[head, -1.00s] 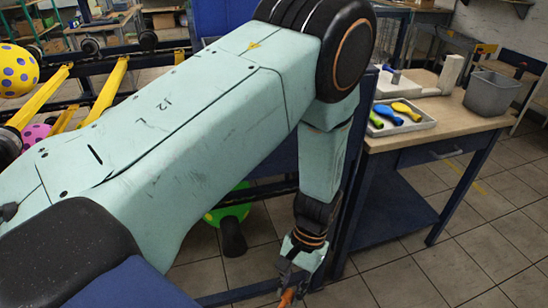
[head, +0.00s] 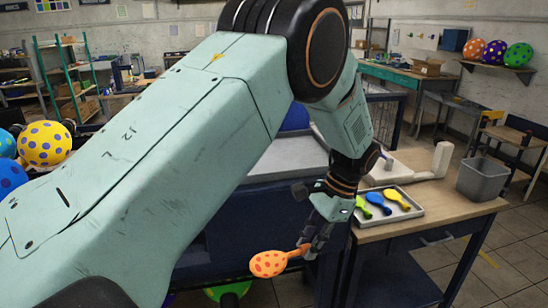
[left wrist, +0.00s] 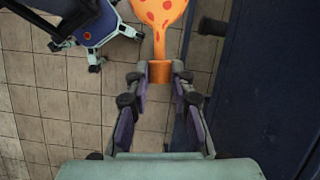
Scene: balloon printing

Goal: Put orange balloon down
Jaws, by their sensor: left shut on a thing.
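The orange balloon (head: 269,264) is small, flat and uninflated, with red spots. My left gripper (head: 305,249) is shut on its neck and holds it in the air in front of the dark blue bench, left of the wooden table. The left wrist view also shows the balloon (left wrist: 160,15) pointing away from the gripper (left wrist: 160,72), with its collar between the fingertips and tiled floor far below. A light tray (head: 418,211) on the wooden table (head: 450,220) holds a green, a blue and a yellow uninflated balloon. My right gripper is not in view.
A grey bin (head: 484,180) stands at the table's right. A white fixture (head: 440,160) stands behind the tray. Inflated spotted balloons (head: 45,144) sit at the left, and several more (head: 495,53) rest on a wall shelf. The table's front right is clear.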

